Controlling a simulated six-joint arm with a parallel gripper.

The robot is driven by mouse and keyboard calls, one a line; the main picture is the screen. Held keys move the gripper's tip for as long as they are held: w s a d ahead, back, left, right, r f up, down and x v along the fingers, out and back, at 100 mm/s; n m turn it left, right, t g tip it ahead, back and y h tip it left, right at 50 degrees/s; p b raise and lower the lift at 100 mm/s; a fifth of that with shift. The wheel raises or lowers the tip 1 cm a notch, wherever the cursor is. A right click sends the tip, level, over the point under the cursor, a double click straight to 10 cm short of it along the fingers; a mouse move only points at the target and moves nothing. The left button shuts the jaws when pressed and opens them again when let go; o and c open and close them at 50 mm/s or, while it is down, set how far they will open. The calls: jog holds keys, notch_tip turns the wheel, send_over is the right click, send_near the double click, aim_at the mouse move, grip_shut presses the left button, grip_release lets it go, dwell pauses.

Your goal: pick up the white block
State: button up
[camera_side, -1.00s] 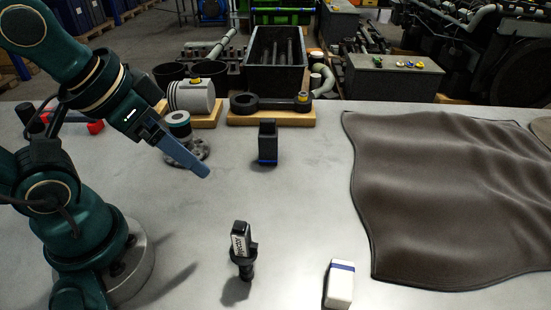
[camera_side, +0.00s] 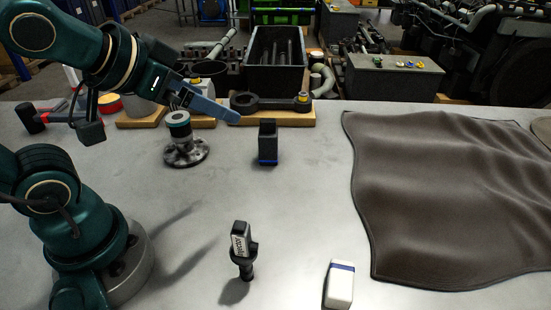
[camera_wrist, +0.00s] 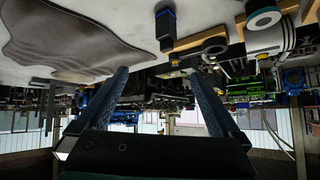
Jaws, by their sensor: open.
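The white block (camera_side: 340,285) with a blue band near its top stands on the table near the front edge, right of centre in the side view. I cannot make it out in the wrist view. My gripper (camera_side: 236,116) is raised at the upper left of the side view, well behind and left of the block, pointing right. In the wrist view its two blue fingers (camera_wrist: 160,82) are spread apart with nothing between them.
A black block with a blue band (camera_side: 268,143) and a small black device (camera_side: 243,250) stand on the table. A dark cloth (camera_side: 450,200) covers the right side. A flanged part (camera_side: 184,145) and wooden boards with engine parts (camera_side: 272,117) lie toward the back. The middle is clear.

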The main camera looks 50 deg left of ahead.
jog(key=w+d+r+m+t+h, duration=0.1)
jog(key=w+r+m+t, duration=0.25)
jog(key=w, duration=0.35)
jog(key=m+g+h, duration=1.1)
jog(key=m+h, duration=0.1)
jog(key=m, duration=0.1)
send_over(353, 289)
jog(key=a, duration=0.4)
notch_tip(353, 289, down, 16)
jog(key=shift+s+f, duration=0.15)
jog(key=shift+f, duration=2.65)
jog(key=x, duration=0.5)
jog(key=shift+d+r, duration=0.1)
jog(key=c, duration=1.2)
